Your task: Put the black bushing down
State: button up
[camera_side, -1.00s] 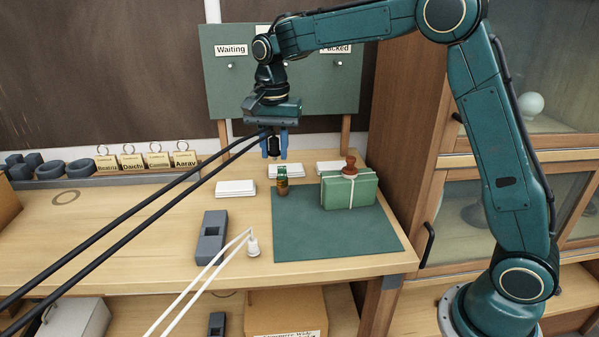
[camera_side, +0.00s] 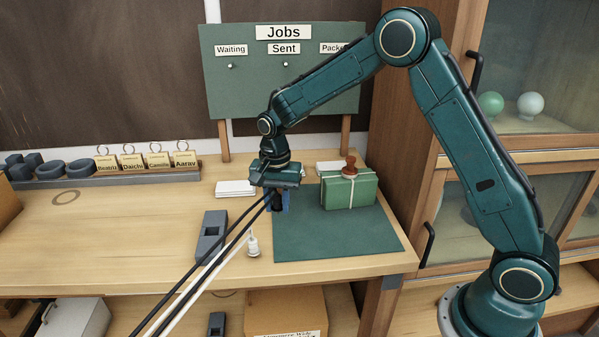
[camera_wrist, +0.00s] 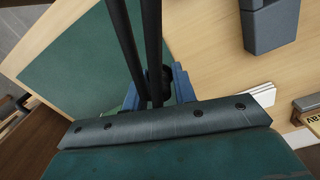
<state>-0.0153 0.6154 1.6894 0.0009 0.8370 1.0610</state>
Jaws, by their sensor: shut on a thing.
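My gripper (camera_side: 278,205) is low over the left edge of the green mat (camera_side: 330,240), its blue fingers shut on the black bushing (camera_side: 275,202). Two black cords run from the bushing down to the lower left. In the wrist view the bushing (camera_wrist: 155,78) shows dark between the blue fingers, partly behind the cords. I cannot tell whether its lower end touches anything. The small brass and green piece on the mat is hidden behind my gripper in the side view.
A green box with a stamp (camera_side: 349,190) stands on the mat to the right. A white plug (camera_side: 252,244) with white cords and a grey block (camera_side: 212,236) are to the left. A white card stack (camera_side: 236,188) lies behind. Bare bench lies farther left.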

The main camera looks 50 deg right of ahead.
aim_at(277, 196)
jog(key=shift+f, duration=0.5)
jog(key=shift+f, duration=2.15)
jog(key=shift+f, duration=0.15)
jog(key=o, duration=0.9)
jog(key=shift+o, duration=0.2)
notch_tip(277, 196, up, 12)
jog(key=shift+r, duration=0.15)
